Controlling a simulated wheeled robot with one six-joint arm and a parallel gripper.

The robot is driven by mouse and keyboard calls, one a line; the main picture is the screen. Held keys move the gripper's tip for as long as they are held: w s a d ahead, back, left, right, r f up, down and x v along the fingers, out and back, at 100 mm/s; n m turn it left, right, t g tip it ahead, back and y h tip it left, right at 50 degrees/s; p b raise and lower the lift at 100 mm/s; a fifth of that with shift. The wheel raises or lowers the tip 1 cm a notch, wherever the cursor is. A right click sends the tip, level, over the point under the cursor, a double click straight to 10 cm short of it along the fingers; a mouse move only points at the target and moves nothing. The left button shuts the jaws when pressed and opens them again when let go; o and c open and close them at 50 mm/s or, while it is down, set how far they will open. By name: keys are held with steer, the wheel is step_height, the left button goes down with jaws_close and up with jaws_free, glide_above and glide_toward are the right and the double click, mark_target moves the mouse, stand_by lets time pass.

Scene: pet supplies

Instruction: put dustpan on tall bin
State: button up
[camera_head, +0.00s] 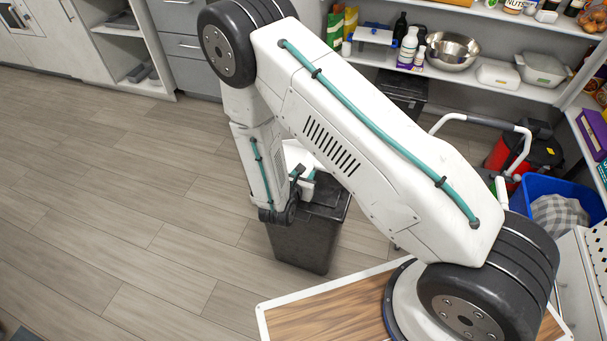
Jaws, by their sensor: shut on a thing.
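A dark grey bin (302,245) with a dark top stands on the floor just past my base. My arm reaches out and folds down over it. My gripper (300,178) is at the height of the bin's top, partly hidden by my forearm and wrist. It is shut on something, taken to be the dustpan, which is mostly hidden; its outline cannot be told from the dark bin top. I cannot tell whether it touches the bin. A second dark lidded bin (404,88) stands farther back by the shelves, partly behind my arm.
Shelves at the back hold bottles, a steel bowl (453,50) and a white container (541,68). A blue crate (560,190) with a checked cloth and a red and black item (519,155) stand at right. Cabinets (185,50) line the back left. The wood floor at left is clear.

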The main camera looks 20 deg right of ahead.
steer(key=shift+f, duration=0.15)
steer(key=o, duration=1.1)
steer(key=shift+c, duration=0.2)
